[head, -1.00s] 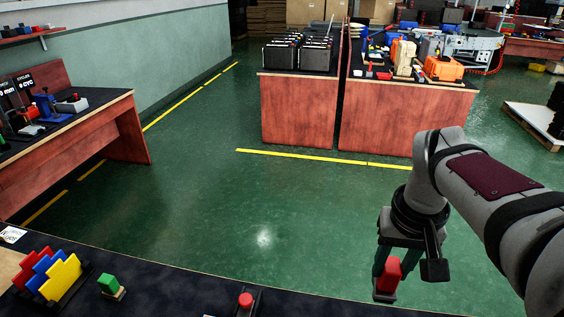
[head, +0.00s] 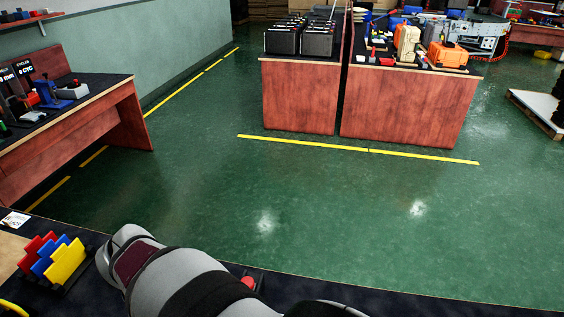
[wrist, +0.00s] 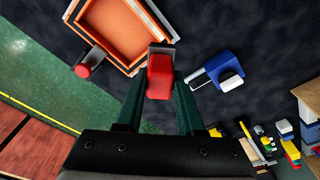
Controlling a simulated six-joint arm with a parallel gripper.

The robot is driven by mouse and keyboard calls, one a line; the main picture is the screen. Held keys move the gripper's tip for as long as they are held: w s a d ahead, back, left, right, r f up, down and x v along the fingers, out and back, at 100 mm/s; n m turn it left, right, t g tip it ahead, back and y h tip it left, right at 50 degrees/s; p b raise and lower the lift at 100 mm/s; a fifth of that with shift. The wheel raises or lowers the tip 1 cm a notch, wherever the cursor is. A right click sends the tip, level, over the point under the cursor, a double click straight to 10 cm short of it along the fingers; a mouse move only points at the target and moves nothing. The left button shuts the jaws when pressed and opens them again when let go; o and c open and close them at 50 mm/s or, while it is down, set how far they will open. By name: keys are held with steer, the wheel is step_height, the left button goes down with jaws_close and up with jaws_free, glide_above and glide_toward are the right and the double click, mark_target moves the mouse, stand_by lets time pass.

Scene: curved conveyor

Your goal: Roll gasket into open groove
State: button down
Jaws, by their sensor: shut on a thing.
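In the wrist view my gripper (wrist: 160,100) is shut on a red block-like piece (wrist: 160,78) with a grey end. It is above a dark work surface (wrist: 240,25). Just beyond the fingertips at upper left is an orange open tray-like part (wrist: 118,32) with a pale and grey rim. Its near corner lies close to the held piece in the picture; I cannot tell if they touch. I cannot make out a gasket or a groove for certain. In the head view my arm covers the front bench, and the gripper is out of sight.
A blue-and-white device (wrist: 222,72) lies right of the fingers. A red knob (wrist: 88,64) stands left of the orange part. Coloured stepped plates (head: 55,258) stand at the head view's lower left, near a yellow curved strip (head: 12,308). Small coloured parts (wrist: 262,140) lie at right.

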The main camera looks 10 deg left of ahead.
steer(key=shift+s+a+f, duration=0.15)
steer(key=shift+s, duration=0.1)
steer(key=shift+f, duration=3.75)
steer(key=shift+d+f, duration=0.15)
steer(key=shift+d, duration=0.15)
steer(key=shift+w+d, duration=0.1)
steer(key=shift+d, duration=6.75)
steer(key=shift+a, duration=6.85)
steer(key=shift+a+r, duration=0.15)
steer(key=shift+r, duration=0.6)
steer(key=shift+a+r, duration=0.15)
steer(key=shift+r, duration=3.1)
